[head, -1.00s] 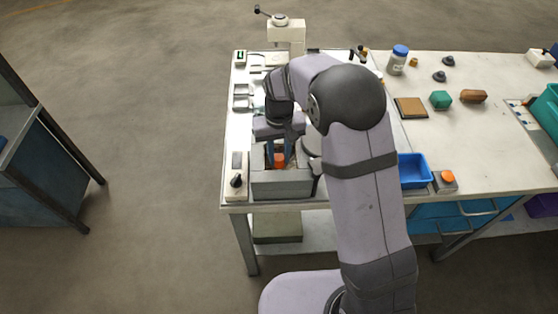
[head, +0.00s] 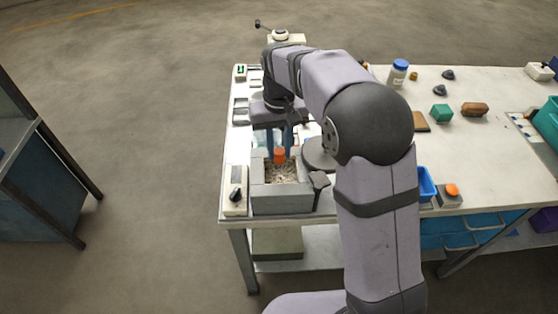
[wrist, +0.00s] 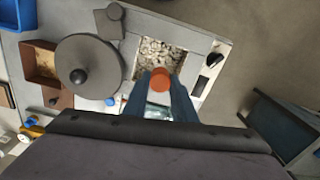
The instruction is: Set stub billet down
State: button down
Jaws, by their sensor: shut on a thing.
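The stub billet is a short orange cylinder (head: 279,155), held upright between the tips of the two blue fingers of my gripper (head: 281,143). In the head view it shows over the grey box furnace (head: 284,202), whose open top reveals a pale, rubbly bed. In the wrist view the billet's round orange end (wrist: 160,77) overlaps the edge of the rubble-filled opening (wrist: 165,50). It appears above the bed, but the exact gap cannot be told. My gripper is shut on the billet. A round grey lid (wrist: 88,64) with a dark knob lies beside the opening.
A knob box (head: 234,200) stands left of the furnace at the bench edge. A blue tray (head: 427,185) and an orange button (head: 452,190) are to the right. A jar (head: 398,73) and green block (head: 441,113) sit farther back. My arm hides the bench middle.

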jog(key=shift+r, duration=0.85)
jog(key=s+d+r+m, duration=0.2)
jog(key=s+d, duration=0.6)
jog(key=d, duration=0.5)
jog(key=shift+w+d+f+n, duration=0.6)
jog(key=shift+w+d+f, duration=0.9)
jog(key=shift+w+d, duration=2.35)
jog(key=shift+w+d+f+n, duration=0.6)
jog(key=shift+w+d+f, duration=0.9)
jog(key=shift+w+d, duration=2.3)
jog(key=shift+s+d+f+p, duration=0.15)
jog(key=shift+f+p, duration=0.7)
jog(key=shift+f, duration=1.65)
jog(key=shift+s+d+f+p, duration=0.15)
jog(key=shift+f+p, duration=0.65)
jog(key=shift+f, duration=1.7)
jog(key=shift+f, duration=0.1)
